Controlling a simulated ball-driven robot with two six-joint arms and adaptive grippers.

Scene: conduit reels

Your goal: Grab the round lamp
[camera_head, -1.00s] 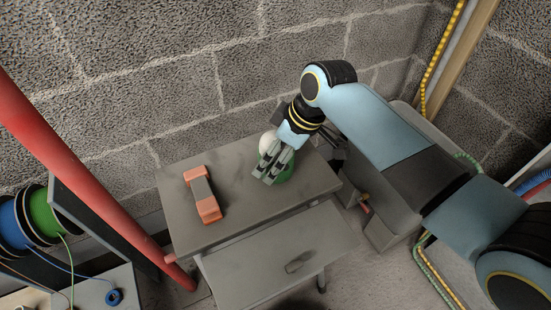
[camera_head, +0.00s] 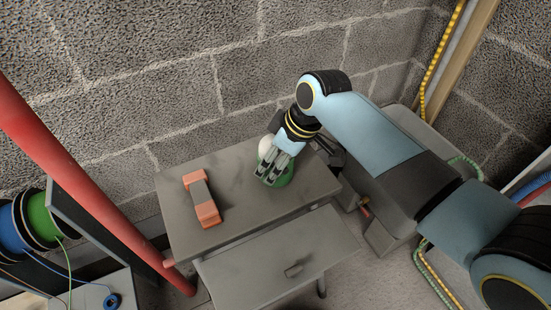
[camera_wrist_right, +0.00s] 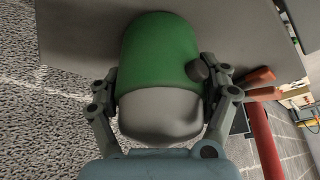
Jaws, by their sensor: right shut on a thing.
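The round lamp has a green body and a pale rounded end. In the head view its pale end (camera_head: 266,143) shows beside my right gripper (camera_head: 270,177), and green shows around the fingers. In the right wrist view the lamp (camera_wrist_right: 160,50) fills the middle, with a dark knob on its side. The fingers of my right gripper (camera_wrist_right: 160,100) sit on both sides of it and are shut on it. The lamp is at the back right of the grey cabinet top (camera_head: 237,210). My left gripper is not in view.
An open drawer (camera_head: 260,265) juts out in front. A red pole (camera_head: 90,195) slants at left, near cable reels (camera_head: 40,218). A block wall stands behind.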

